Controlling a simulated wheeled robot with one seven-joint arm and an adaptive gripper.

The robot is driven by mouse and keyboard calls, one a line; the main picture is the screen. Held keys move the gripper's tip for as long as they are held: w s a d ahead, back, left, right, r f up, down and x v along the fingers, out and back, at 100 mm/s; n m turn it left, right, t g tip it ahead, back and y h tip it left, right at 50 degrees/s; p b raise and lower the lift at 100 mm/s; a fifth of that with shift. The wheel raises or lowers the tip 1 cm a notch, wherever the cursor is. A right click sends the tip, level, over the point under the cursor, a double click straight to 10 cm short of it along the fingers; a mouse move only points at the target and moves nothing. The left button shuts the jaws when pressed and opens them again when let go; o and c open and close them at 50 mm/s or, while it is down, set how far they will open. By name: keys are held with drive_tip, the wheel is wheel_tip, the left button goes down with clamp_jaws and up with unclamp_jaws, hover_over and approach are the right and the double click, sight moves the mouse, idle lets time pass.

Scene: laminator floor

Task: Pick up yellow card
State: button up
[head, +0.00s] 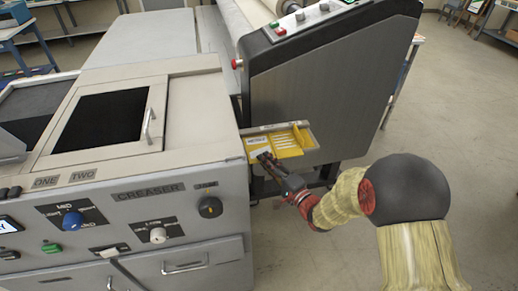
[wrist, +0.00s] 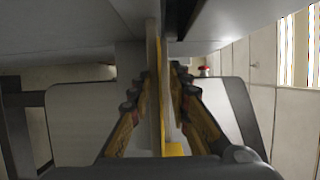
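Yellow cards (head: 287,143) with white markings lie in a shallow metal tray (head: 309,137) on the side of the dark machine end. My gripper (head: 264,158) is at the front left edge of the tray, over the nearest yellow piece. In the wrist view, a thin yellow edge (wrist: 157,60) stands upright between the two fingers of my gripper (wrist: 161,85). The fingers are close together on either side of it, with a pale strip beside the yellow. I cannot tell whether they touch it. The fingertips' contact is hidden.
The grey creaser cabinet (head: 150,200) stands close at the left of the tray, with knobs and handles on its front. The tall dark machine side panel (head: 330,85) rises just behind the tray. Open floor (head: 455,110) lies to the right.

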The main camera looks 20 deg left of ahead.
clamp_jaws()
idle(0.5)
